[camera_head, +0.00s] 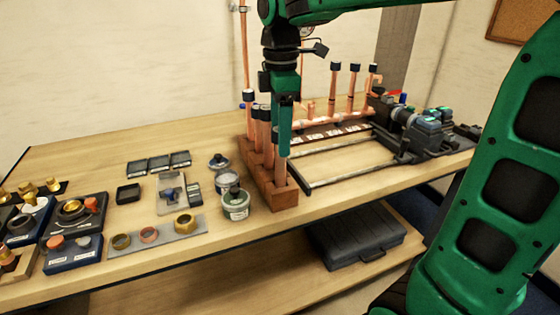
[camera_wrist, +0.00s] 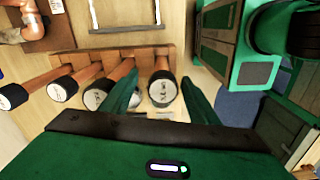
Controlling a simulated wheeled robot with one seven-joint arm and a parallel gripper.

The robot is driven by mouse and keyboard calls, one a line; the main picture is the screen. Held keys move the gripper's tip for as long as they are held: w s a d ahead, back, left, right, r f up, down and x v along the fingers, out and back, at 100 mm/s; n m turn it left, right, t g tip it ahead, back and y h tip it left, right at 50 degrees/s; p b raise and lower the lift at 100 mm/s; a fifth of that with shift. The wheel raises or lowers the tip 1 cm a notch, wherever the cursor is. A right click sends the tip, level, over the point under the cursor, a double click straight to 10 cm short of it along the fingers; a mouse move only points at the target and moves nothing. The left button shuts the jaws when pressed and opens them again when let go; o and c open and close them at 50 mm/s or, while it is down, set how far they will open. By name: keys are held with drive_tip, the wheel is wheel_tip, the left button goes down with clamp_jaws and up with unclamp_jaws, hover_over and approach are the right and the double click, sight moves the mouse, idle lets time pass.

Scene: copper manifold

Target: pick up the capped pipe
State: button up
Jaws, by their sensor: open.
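Several copper pipes with black caps stand in a wooden rack (camera_head: 284,197) at the middle of the bench. My gripper (camera_head: 284,150) points down over the rack's front end. In the wrist view, my gripper (camera_wrist: 160,98) is open. Its two green fingers lie on either side of one capped pipe (camera_wrist: 163,89), whose round black-rimmed cap with a pale top shows between them. I cannot tell whether either finger touches it. The lower part of this pipe (camera_head: 282,170) shows below my gripper in the head view; its cap is hidden there.
Other capped pipes (camera_wrist: 62,88) stand close on the left in the wrist view. A copper manifold (camera_head: 330,117) with upright capped pipes and a rail fixture (camera_head: 340,176) are behind and right. Tubs (camera_head: 235,207) and small parts trays lie left.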

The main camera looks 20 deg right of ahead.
sight(280, 167)
wheel_tip(280, 167, down, 5)
drive_tip(key=shift+s, duration=0.1)
idle(0.3)
drive_tip(key=c, duration=1.1)
